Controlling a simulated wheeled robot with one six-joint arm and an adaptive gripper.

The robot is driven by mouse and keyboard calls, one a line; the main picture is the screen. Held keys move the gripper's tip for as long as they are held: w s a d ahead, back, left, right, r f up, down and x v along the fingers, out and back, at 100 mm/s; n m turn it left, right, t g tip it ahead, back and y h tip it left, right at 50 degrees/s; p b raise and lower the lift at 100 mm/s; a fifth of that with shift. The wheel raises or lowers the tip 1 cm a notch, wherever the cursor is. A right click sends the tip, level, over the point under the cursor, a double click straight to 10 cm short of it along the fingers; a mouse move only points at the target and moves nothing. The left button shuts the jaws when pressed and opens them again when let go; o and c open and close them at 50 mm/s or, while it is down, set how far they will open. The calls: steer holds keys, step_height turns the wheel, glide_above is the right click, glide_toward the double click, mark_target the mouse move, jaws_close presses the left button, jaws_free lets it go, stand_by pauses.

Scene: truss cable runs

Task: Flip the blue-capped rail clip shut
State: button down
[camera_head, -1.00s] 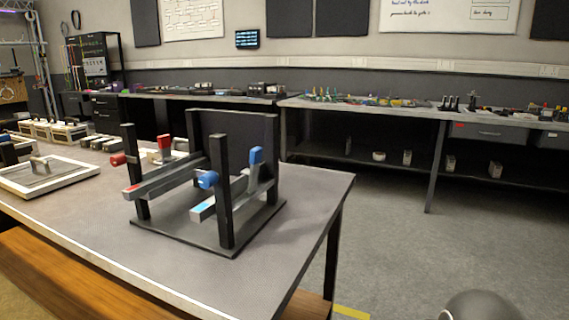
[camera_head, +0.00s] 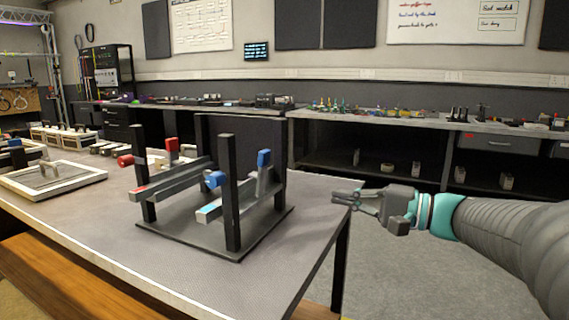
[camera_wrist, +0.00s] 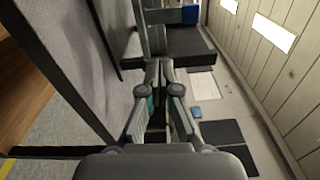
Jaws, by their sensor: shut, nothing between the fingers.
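The blue-capped rail clip is a grey lever with a blue cap (camera_head: 264,158), standing upright at the right of a black-post frame on the table. Its grey rail (camera_head: 222,207) has a light-blue end mark. A blue knob (camera_head: 216,180) sits on the frame's front side.
A red-capped lever (camera_head: 172,146) and a red knob (camera_head: 125,160) are on the frame's left side. A black panel stands behind the frame. White-framed trays (camera_head: 52,180) lie at the left. The table's right end is clear, with open floor beyond.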

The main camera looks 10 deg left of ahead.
step_height(320, 180, up, 4)
steer(key=n+y, duration=0.1)
steer(key=y, duration=0.1)
steer(key=p, duration=0.2)
glide_toward(267, 156)
steer(key=x, duration=0.7)
steer(key=shift+w+a+f, duration=0.1)
steer(key=shift+w+a+r+h+p, duration=0.15)
steer(key=shift+a+r+h+p, duration=0.25)
steer(key=shift+h, duration=0.2)
steer(key=shift+w+a+g+h, duration=0.1)
steer(key=shift+a+g+h, duration=0.2)
steer(key=shift+h, duration=0.2)
